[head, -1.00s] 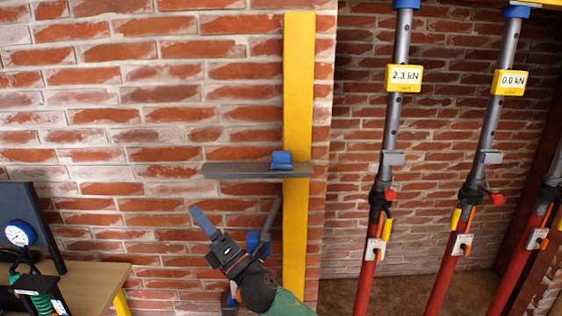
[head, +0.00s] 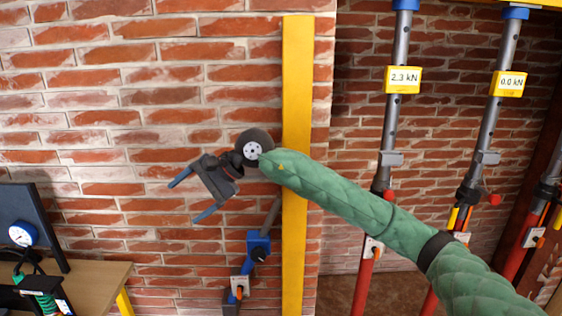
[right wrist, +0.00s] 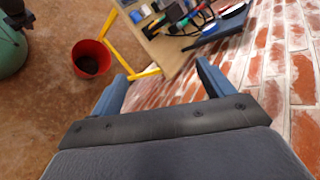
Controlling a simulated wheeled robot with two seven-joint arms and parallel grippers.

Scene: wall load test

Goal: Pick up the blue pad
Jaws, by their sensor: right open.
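My right gripper (head: 192,195) is in front of the brick wall, left of the yellow post, with its two blue-tipped fingers apart. It points left and down in the head view. Nothing is between the fingers in the right wrist view (right wrist: 162,71). The blue pad is not visible now; the place where a small blue block sat on a grey shelf is covered by my right wrist and green-sleeved arm. My left gripper is not in view.
A yellow post (head: 296,255) stands against the wall. A blue clamp-like fitting (head: 258,246) is below my gripper. Red and grey props (head: 390,130) stand at right. A desk (head: 95,285) with a monitor is lower left. A red bin (right wrist: 91,59) is on the floor.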

